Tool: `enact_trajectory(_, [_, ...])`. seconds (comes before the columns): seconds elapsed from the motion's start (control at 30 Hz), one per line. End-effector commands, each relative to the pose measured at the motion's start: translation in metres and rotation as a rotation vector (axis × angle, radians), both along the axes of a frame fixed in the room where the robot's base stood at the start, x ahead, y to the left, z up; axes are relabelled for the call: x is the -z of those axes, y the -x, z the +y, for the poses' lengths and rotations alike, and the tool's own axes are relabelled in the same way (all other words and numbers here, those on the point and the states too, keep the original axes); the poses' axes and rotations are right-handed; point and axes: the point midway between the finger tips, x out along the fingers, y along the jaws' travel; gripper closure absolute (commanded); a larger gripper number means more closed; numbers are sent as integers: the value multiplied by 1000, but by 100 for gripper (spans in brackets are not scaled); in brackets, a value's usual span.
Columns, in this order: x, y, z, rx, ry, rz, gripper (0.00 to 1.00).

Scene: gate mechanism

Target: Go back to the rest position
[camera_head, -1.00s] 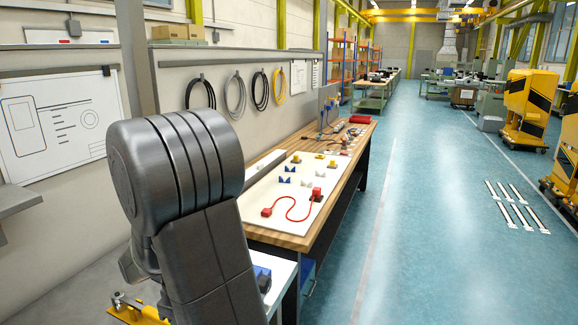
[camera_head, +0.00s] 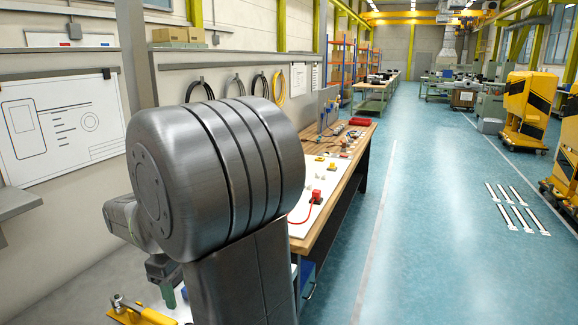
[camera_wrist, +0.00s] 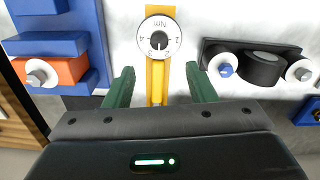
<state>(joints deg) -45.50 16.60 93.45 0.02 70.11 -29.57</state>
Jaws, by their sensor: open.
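My gripper (camera_wrist: 161,88) is open in the wrist view, with its two green fingers spread apart and nothing held between them. A yellow bar (camera_wrist: 157,84) with a round white numbered dial (camera_wrist: 159,37) lies in line with the gap, with pale space between it and each finger. I cannot tell how far beyond the fingertips it is. In the head view my arm's large grey joint covers the middle. Part of my gripper, a green finger (camera_head: 168,297), shows below it at the lower left, above a yellow part (camera_head: 140,314).
The wrist view shows a blue block (camera_wrist: 62,48) with an orange piece (camera_wrist: 55,72) at left and a black part (camera_wrist: 262,68) with white-rimmed rollers at right. A wooden workbench (camera_head: 345,165) with a red cable (camera_head: 300,214) stands behind my arm.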

Motion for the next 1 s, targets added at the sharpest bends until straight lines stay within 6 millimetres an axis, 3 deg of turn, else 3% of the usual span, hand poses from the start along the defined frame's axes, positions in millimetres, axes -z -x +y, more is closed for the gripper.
enact_trajectory(0.57, [118,0,-1,0,3,2,49])
enact_trajectory(1.0, [114,-1,0,-372,-2,-2,49])
